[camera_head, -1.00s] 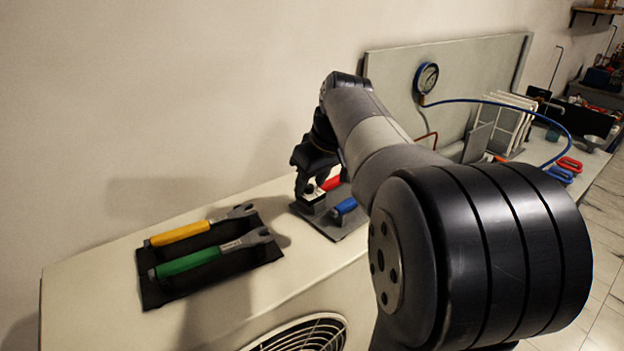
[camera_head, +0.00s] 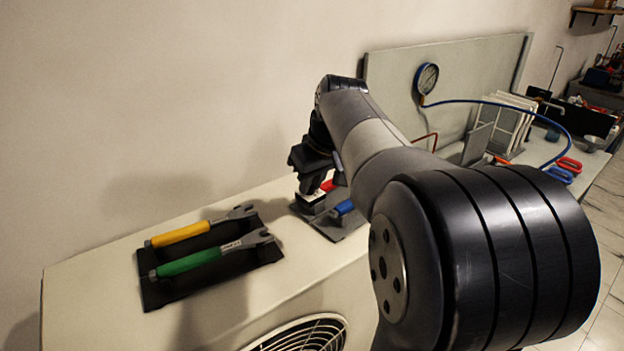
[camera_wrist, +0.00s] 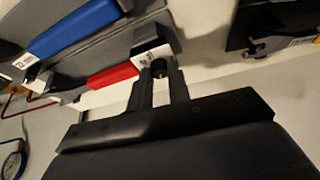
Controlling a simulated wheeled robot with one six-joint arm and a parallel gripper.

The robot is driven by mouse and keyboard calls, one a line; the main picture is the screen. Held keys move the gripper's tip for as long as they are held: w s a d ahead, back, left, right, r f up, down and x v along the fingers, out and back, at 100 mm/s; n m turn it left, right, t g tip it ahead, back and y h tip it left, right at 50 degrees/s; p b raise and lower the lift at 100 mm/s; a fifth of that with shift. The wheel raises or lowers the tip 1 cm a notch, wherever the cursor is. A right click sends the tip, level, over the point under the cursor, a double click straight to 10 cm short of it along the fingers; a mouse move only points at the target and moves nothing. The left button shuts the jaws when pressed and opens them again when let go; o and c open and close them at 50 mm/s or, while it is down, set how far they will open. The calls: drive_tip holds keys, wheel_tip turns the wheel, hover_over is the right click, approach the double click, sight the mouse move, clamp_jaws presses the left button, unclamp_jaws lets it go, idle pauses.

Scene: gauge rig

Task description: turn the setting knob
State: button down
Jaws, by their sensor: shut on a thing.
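My gripper (camera_wrist: 159,84) points at the end of the red-handled tool (camera_wrist: 112,77). Its two fingers are shut on a small dark round knob (camera_wrist: 158,67) at a white block (camera_wrist: 151,52) on that end. The red-handled tool (camera_head: 328,185) also shows in the head view, lying on a dark grey holder (camera_head: 338,229) below my gripper (camera_head: 309,188). The knob is hidden there by the fingers. A blue-handled tool (camera_wrist: 75,27) lies beside the red one; its blue handle (camera_head: 343,207) shows partly behind my arm in the head view.
A dark tray (camera_head: 211,276) with a yellow-handled tool (camera_head: 180,233) and a green-handled tool (camera_head: 189,263) lies left on the bench. A round gauge (camera_head: 427,78) with a blue hose (camera_head: 500,103) stands at the back panel. White racks (camera_head: 507,123) stand behind my arm.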

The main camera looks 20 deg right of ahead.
drive_tip(key=m, duration=0.1)
drive_tip(key=m+h+p, duration=0.1)
drive_tip(key=m, duration=0.1)
drive_tip(key=m+h, duration=0.1)
drive_tip(key=m, duration=0.1)
drive_tip(key=shift+a, duration=0.25)
drive_tip(key=m+h+p, duration=0.1)
drive_tip(key=m, duration=0.2)
drive_tip(key=m+g+h, duration=0.1)
drive_tip(key=m, duration=0.2)
drive_tip(key=shift+w+a+m+p, duration=0.2)
drive_tip(key=shift+m+p, duration=0.1)
drive_tip(key=shift+p, duration=0.05)
drive_tip(key=m+g, duration=0.1)
drive_tip(key=m, duration=0.1)
drive_tip(key=m+g+h+p, duration=0.1)
drive_tip(key=m, duration=0.2)
drive_tip(key=shift+w+a, duration=0.1)
drive_tip(key=shift+w, duration=0.1)
drive_tip(key=m+g+p, duration=0.1)
drive_tip(key=m+g, duration=0.1)
drive_tip(key=m, duration=0.3)
drive_tip(key=shift+w+m, duration=0.15)
drive_tip(key=shift+m, duration=0.25)
drive_tip(key=shift+g, duration=0.3)
drive_tip(key=c, duration=1.3)
unclamp_jaws()
drive_tip(key=v, duration=1)
drive_tip(key=shift+a+r, duration=0.2)
drive_tip(key=shift+r, duration=0.15)
